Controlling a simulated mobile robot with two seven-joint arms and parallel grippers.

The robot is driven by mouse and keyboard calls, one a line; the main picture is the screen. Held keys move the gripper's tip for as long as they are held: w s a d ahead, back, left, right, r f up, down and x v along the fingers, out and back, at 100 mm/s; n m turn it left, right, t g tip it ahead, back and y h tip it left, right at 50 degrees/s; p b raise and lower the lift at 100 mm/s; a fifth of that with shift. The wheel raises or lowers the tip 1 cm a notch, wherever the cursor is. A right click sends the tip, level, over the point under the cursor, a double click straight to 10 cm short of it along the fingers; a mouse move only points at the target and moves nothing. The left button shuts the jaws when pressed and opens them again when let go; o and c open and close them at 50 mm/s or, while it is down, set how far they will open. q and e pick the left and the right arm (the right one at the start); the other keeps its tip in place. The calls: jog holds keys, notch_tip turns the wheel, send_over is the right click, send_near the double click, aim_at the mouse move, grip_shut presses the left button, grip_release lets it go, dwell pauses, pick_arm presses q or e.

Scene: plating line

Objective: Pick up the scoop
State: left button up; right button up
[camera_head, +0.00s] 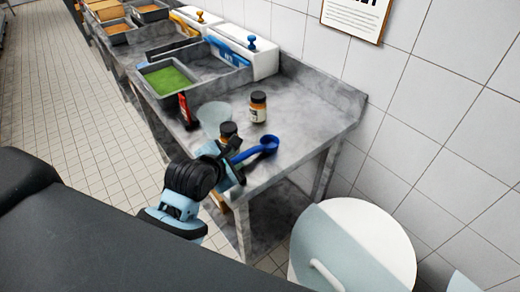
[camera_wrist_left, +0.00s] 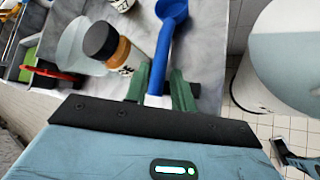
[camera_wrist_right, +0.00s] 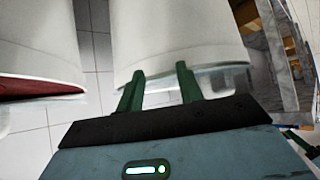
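The blue scoop (camera_head: 255,150) is at the front right corner of the grey worktop in the head view, its bowl pointing right and away. In the left wrist view the scoop (camera_wrist_left: 166,42) runs up from between the fingers, with its pale handle end between them. My left gripper (camera_head: 235,164) is at the handle end; its green fingers (camera_wrist_left: 159,80) look closed against both sides of the handle. I cannot tell whether the scoop touches the worktop. My right gripper (camera_wrist_right: 160,78) is open and empty in front of a white rounded container.
A dark-lidded jar (camera_head: 228,132) stands close beside the left gripper, with another jar (camera_head: 258,107) farther back. A clear bowl (camera_head: 214,114) and a red-and-black item (camera_head: 186,108) stand left. A white lidded bin (camera_head: 385,232) is right of the worktop (camera_head: 310,108).

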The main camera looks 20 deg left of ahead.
aim_at(242, 157)
pick_arm(q)
jog(key=shift+x, duration=2.6)
jog(key=shift+d+r, duration=0.1)
jog(key=shift+d, duration=0.05)
grip_shut()
